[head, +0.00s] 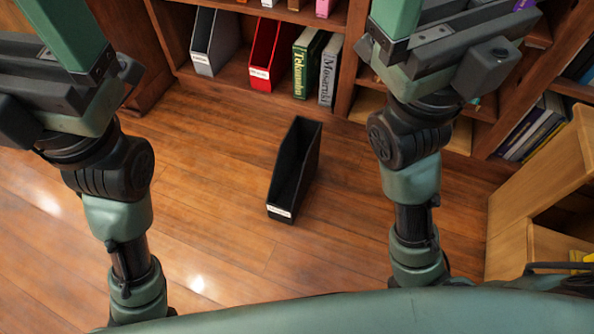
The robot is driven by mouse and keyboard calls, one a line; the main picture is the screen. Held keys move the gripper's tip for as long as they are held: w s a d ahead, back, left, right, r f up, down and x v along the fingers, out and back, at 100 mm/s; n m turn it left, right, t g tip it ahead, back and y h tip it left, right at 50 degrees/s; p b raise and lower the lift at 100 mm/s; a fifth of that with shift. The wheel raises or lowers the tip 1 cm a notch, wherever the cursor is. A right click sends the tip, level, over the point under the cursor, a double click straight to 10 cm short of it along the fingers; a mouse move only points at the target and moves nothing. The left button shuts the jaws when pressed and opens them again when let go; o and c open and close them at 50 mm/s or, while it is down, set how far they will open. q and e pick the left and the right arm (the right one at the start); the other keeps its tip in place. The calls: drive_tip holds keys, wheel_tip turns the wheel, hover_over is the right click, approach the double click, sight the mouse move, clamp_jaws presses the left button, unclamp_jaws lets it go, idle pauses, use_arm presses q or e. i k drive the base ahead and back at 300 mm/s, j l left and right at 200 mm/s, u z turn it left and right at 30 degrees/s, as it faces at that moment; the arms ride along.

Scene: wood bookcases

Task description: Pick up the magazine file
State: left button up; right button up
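A black magazine file (297,168) stands alone on the wood floor, in the middle of the head view. Its open side faces up and its narrow labelled end points toward me. My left gripper (70,85) is at the upper left, well to the left of the file and above the floor. My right gripper (435,62) is at the upper right, to the right of the file. Neither touches it. The fingertips of both run out of the picture, so their opening is hidden.
A bookcase behind holds a grey file (214,42), a red file (270,50), a green book (306,65) and a grey book (329,70). More shelves with books (535,130) stand at right. A light wood cabinet (535,185) is at lower right. Floor around the file is clear.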

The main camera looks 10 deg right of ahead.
sight(296, 166)
drive_tip(key=i+l+u, duration=0.25)
drive_tip(key=l, duration=0.25)
drive_tip(key=l+u, duration=0.3)
drive_tip(key=l, duration=0.15)
drive_tip(key=i+l+u, duration=0.1)
drive_tip(key=l+u, duration=0.15)
drive_tip(key=l, duration=0.3)
